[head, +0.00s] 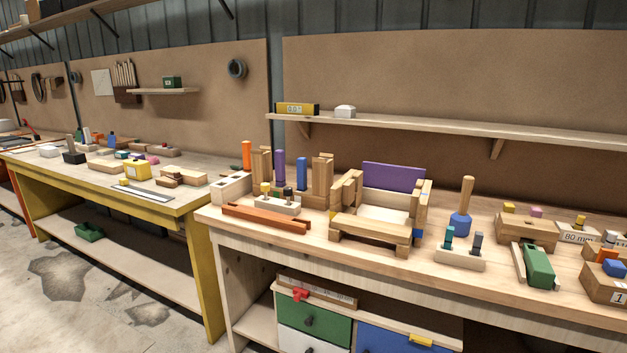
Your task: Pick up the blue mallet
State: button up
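The blue mallet (461,217) stands upright on the right-hand wooden workbench, its blue head down and its pale wooden handle pointing up. It is to the right of the wooden frame with the purple board, and just behind a small wooden block with teal and grey pegs. The handle stands clear above the nearby things. The lower front of the head is partly hidden by the teal peg. My gripper is not in view.
The wooden frame with the purple board (394,177) stands left of the mallet. The peg block (460,259) is in front of it, and a wooden block (526,232) and a green tool (539,267) are to its right. A shelf (430,126) runs above the bench.

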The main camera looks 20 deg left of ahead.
aim_at(460, 219)
jog(key=i+j+u, duration=0.1)
jog(key=i+j, duration=0.2)
jog(key=i+j+u, duration=0.1)
jog(key=i+j, duration=0.15)
jog(key=i, duration=0.3)
